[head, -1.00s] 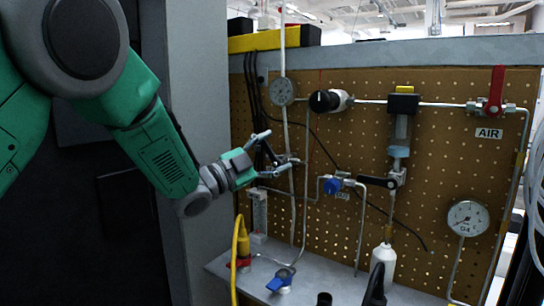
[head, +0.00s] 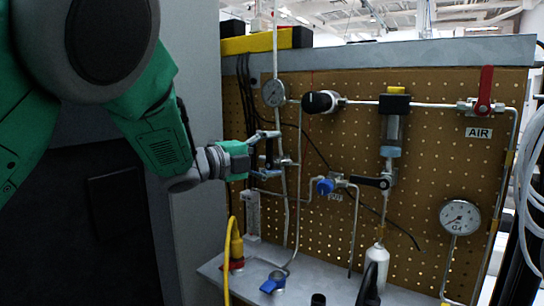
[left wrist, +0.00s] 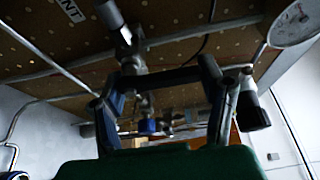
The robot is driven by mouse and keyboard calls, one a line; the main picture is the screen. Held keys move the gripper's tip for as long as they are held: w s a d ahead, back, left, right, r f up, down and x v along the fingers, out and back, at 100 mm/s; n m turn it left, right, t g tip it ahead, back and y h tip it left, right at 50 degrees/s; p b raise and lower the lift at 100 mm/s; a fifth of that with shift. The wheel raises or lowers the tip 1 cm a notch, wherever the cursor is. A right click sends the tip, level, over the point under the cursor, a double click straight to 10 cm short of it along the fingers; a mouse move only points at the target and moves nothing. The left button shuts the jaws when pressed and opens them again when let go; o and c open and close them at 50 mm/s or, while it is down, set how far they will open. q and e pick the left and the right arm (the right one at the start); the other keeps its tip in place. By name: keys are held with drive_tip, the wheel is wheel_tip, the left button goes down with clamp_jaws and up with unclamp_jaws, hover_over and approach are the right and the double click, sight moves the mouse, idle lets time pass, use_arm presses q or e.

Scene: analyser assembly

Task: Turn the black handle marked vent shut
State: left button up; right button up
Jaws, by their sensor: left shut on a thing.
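My left gripper (head: 277,150) is at the left part of the brown pegboard, just below a small round gauge (head: 273,93). It is shut on the black vent handle, which its fingers mostly hide in the head view. In the left wrist view, a valve fitting (left wrist: 130,48) sits just beyond my fingers, against the board. A label ending in "ENT" (left wrist: 69,9) shows at the upper left of that view, near this fitting. The handle's exact angle is hard to tell. My right gripper is not in view.
To the right are a black round knob (head: 319,102), a blue knob (head: 325,186), another black lever (head: 371,182) and a red AIR handle (head: 485,90). Thin pipes cross the board. A grey shelf (head: 335,284) below carries a blue-handled valve (head: 273,284) and a yellow hose (head: 229,262).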

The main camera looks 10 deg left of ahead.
use_arm(q)
drive_tip(key=shift+s+d+f, duration=0.1)
drive_tip(key=shift+f, duration=0.35)
drive_tip(key=o, duration=1.2)
drive_tip(key=shift+c, duration=0.2)
drive_tip(key=shift+r, duration=0.2)
drive_tip(key=shift+r, duration=0.1)
